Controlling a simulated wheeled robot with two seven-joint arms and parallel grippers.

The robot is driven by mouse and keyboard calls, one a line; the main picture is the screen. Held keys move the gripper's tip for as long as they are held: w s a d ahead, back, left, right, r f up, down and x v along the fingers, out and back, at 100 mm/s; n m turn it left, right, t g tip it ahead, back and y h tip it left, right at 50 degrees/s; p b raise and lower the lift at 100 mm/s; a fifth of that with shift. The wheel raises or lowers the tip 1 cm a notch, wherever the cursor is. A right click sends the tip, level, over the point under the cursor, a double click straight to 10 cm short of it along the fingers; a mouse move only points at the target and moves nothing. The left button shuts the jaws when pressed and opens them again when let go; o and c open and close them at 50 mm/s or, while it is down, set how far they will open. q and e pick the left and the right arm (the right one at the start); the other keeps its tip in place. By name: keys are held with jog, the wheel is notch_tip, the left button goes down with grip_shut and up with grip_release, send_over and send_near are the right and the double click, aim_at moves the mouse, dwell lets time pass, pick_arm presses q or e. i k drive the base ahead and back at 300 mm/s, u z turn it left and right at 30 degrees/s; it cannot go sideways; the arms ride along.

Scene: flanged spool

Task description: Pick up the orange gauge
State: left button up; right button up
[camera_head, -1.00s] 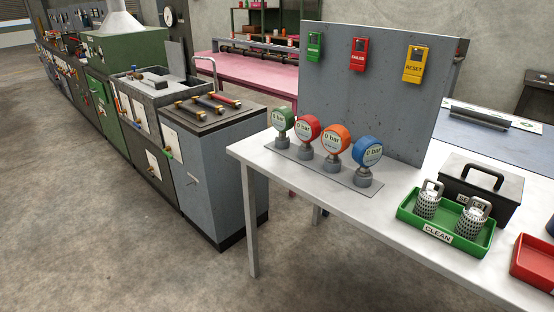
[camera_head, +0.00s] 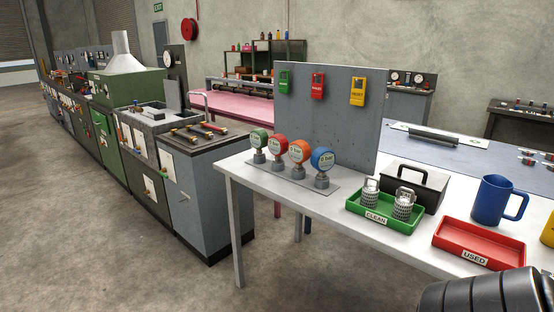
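The orange gauge (camera_head: 299,152) stands upright on a grey stem on a grey base plate (camera_head: 271,182), on the left end of the white table. It is third from the left in a row, between the red gauge (camera_head: 278,146) and the blue gauge (camera_head: 322,159). The green gauge (camera_head: 259,139) is at the left end. Neither gripper can be made out. A dark ribbed part at the bottom right corner is probably of my arm.
A green CLEAN tray (camera_head: 371,222) with two metal canisters, a black toolbox (camera_head: 431,190), a red USED tray (camera_head: 478,238) and a blue mug (camera_head: 490,201) stand to the right. A grey panel (camera_head: 330,115) stands behind the gauges. Table front-left is clear.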

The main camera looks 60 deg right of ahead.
aim_at(299, 151)
jog(key=u, duration=0.05)
jog(key=i, duration=2.05)
jog(key=z, duration=1.25)
jog(key=i, duration=1.2)
jog(key=z, duration=1.3)
